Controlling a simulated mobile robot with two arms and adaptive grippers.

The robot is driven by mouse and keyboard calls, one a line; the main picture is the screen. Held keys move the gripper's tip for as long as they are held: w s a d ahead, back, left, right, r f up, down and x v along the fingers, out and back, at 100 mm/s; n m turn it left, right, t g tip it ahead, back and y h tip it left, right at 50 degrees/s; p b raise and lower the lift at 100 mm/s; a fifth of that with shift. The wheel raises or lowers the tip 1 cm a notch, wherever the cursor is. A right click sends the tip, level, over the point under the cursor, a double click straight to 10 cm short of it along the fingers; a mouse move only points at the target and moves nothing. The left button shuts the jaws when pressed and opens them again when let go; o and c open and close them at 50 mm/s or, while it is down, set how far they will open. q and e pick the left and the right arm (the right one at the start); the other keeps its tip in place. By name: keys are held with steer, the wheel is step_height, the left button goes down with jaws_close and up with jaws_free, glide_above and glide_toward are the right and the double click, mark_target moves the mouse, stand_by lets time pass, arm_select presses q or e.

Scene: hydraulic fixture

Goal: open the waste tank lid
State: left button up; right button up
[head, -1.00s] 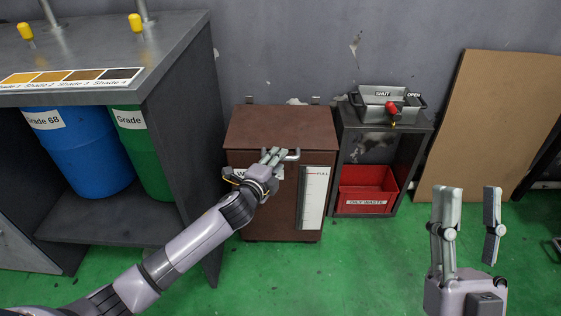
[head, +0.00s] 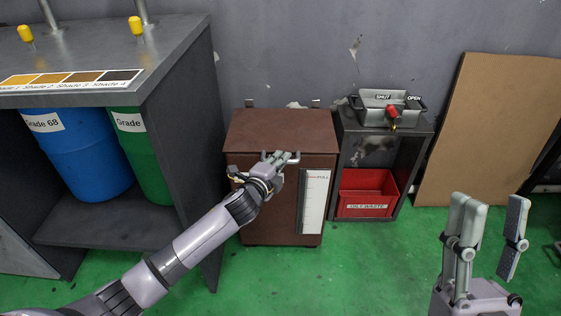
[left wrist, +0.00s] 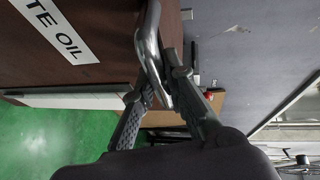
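The waste tank is a brown box (head: 262,215) against the wall, with a flat brown lid (head: 283,128) lying shut on top. A bent metal handle (head: 294,158) is at the lid's front edge; it also shows in the left wrist view (left wrist: 150,45). My left gripper (head: 280,158) is at this handle, with its fingers (left wrist: 160,75) on either side of the bar and a gap between them. One finger looks close to or touching the bar; contact is unclear. My right gripper (head: 492,215) is open and empty at the lower right.
A grey stand (head: 405,200) right of the tank bears a metal tray (head: 375,116) with a red-handled item and holds a red waste bin (head: 366,193). A dark shelf (head: 190,130) with blue and green drums is at left. A brown board (head: 490,130) leans at right.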

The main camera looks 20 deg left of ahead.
arm_select(q)
jaws_close()
steer(key=shift+f, duration=0.1)
stand_by(0.3)
